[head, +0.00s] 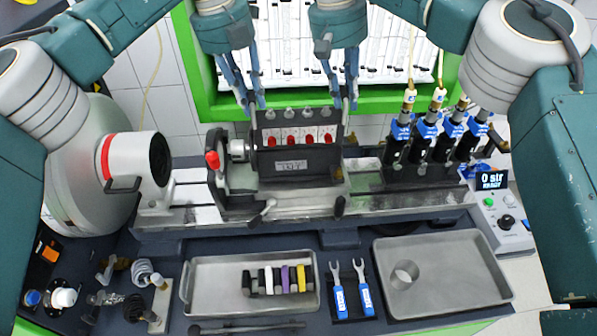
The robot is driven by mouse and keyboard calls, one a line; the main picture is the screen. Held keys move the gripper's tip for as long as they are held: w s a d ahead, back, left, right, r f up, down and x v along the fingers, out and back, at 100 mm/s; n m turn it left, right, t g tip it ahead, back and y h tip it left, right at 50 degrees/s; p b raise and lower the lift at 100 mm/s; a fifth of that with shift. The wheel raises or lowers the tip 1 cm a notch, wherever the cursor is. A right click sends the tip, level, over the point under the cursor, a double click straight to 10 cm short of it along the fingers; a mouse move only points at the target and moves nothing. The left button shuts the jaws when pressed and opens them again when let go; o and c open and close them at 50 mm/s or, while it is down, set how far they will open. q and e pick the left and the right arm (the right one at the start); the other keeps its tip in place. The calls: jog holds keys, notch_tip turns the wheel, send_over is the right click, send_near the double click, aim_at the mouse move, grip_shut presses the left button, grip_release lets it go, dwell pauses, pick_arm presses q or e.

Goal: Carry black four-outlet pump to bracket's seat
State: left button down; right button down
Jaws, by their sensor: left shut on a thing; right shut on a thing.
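The black four-outlet pump (290,160) is upright near the middle of the head view, with several metal outlets on top and red marks on its white front labels. My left gripper (253,103) is shut on the pump's left upper end. My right gripper (343,103) is shut on its right upper end. The bracket (236,200) stands on the bench rail, with a dark upright plate left of the pump. The pump is over the bracket's seat (300,188); I cannot tell whether it touches. The seat is partly hidden behind the pump's lower edge.
Several blue-and-black connectors (423,135) stand right of the pump on the rail. A white motor-like cylinder (135,160) is at left. In front are a tray of coloured pieces (210,290), two blue-handled wrenches (351,290) and a tray (450,275) holding a metal ring.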

pick_arm(q)
jog(key=shift+w+d+f, duration=0.1)
jog(key=shift+d+f, duration=0.2)
jog(key=shift+f, duration=0.25)
pick_arm(e)
jog(key=shift+w+a+f, duration=0.15)
jog(key=shift+a+f, duration=0.05)
jog(key=shift+f, duration=0.45)
pick_arm(q)
jog(key=c, duration=1.9)
grip_release()
jog(key=shift+f, duration=0.2)
pick_arm(e)
jog(key=c, duration=1.9)
grip_release()
jog(key=shift+f, duration=0.2)
pick_arm(q)
jog(key=shift+o, duration=1.4)
jog(key=shift+s+a, duration=0.1)
jog(key=shift+s, duration=0.1)
pick_arm(e)
jog(key=shift+o, duration=1.4)
jog(key=shift+s, duration=0.2)
pick_arm(q)
jog(key=shift+s+a+r, duration=0.1)
jog(key=shift+s+r, duration=0.05)
pick_arm(e)
jog(key=shift+s+d+r, duration=0.1)
jog(key=shift+s+r, duration=0.05)
jog(key=shift+r, duration=0.05)
